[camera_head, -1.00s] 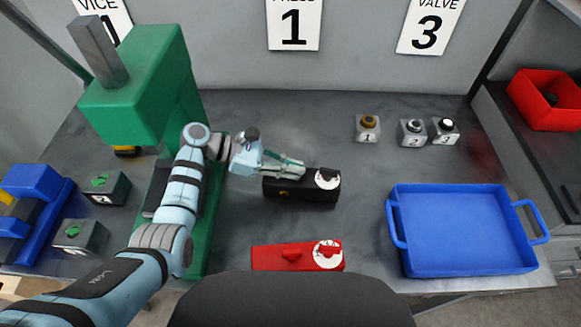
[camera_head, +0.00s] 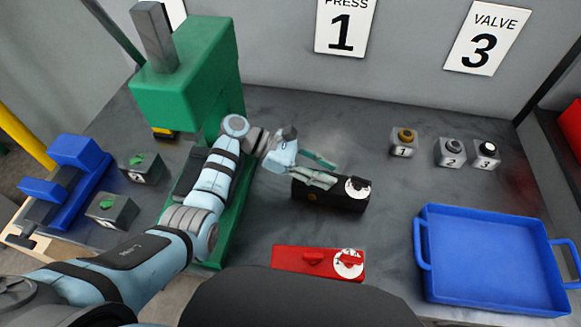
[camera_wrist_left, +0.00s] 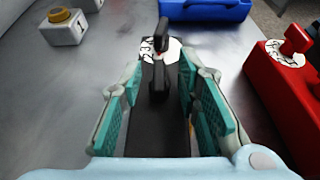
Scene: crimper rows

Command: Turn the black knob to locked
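The black box (camera_head: 335,198) lies on the grey table, with a round white dial (camera_head: 357,188) on its right end. In the left wrist view, the black box (camera_wrist_left: 158,130) runs away from me, and an upright black knob (camera_wrist_left: 162,38) stands at the white dial (camera_wrist_left: 174,50). A second black upright piece (camera_wrist_left: 158,78) stands nearer. My left gripper (camera_head: 330,173) is over the box; its teal-padded fingers (camera_wrist_left: 160,82) are open on either side of the nearer piece, with visible gaps. The dial's markings are too small to read. My right gripper is not in view.
A red box (camera_head: 290,260) with a red knob and white dial lies in front. A blue tray (camera_head: 425,220) is at the right. Small numbered buttons (camera_head: 453,150) stand behind it. The green press (camera_head: 185,100) rises beside my left arm.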

